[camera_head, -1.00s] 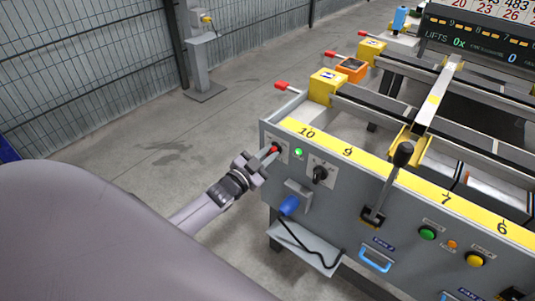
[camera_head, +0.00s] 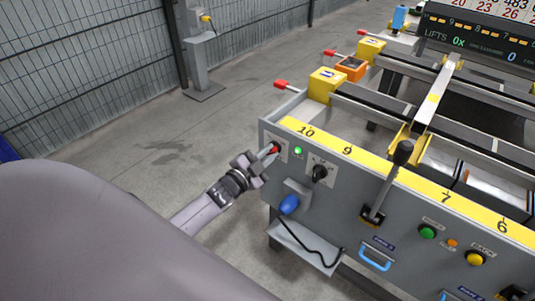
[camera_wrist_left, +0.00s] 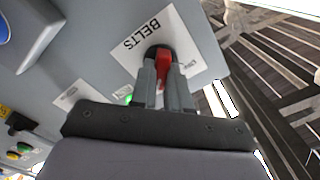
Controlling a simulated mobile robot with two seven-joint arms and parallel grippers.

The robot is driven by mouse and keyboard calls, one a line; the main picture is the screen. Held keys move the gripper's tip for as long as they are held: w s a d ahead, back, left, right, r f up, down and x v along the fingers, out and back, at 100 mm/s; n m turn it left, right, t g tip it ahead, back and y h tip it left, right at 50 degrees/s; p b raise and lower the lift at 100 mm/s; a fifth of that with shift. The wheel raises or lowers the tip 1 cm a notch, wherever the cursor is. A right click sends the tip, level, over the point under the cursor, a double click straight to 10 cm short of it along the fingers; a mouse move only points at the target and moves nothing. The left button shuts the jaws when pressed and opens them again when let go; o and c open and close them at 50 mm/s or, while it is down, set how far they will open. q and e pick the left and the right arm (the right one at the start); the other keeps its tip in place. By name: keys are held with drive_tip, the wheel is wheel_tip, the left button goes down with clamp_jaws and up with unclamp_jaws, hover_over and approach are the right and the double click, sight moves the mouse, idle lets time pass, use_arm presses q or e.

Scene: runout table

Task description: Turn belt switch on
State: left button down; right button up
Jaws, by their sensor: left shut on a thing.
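The belt switch (camera_wrist_left: 163,68) is a red lever on a white plate lettered BELTS (camera_wrist_left: 140,38) in the left wrist view. My left gripper (camera_wrist_left: 163,75) is shut on the red lever, with one finger on each side of it. In the head view the red switch (camera_head: 274,149) shows at the left end of the grey panel, with my left gripper (camera_head: 266,155) at it. A green lamp (camera_head: 298,151) glows just right of the switch. My right gripper is not in view.
A black rotary knob (camera_head: 319,172), a blue bulb-shaped part (camera_head: 289,204) and a tall black-knobbed lever (camera_head: 403,153) stand out from the panel to the right. A low shelf with a black cable (camera_head: 311,249) is below. Open floor lies left.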

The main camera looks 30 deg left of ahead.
use_arm(q)
drive_tip(key=c, duration=1.1)
unclamp_jaws()
drive_tip(key=shift+s, duration=0.55)
drive_tip(key=s, duration=0.6)
drive_tip(key=shift+a+p, duration=0.25)
drive_tip(key=shift+p, duration=0.2)
drive_tip(key=s+d+n+g+p, duration=0.3)
drive_tip(key=s+d+p, duration=0.1)
drive_tip(key=s+d, duration=0.3)
drive_tip(key=s+d+n+g+h+p, duration=0.1)
drive_tip(key=s+d+n+g+p, duration=0.3)
drive_tip(key=s+d, duration=0.3)
drive_tip(key=s, duration=0.5)
drive_tip(key=shift+d+f+n+g, duration=0.25)
drive_tip(key=shift+n+g, duration=0.05)
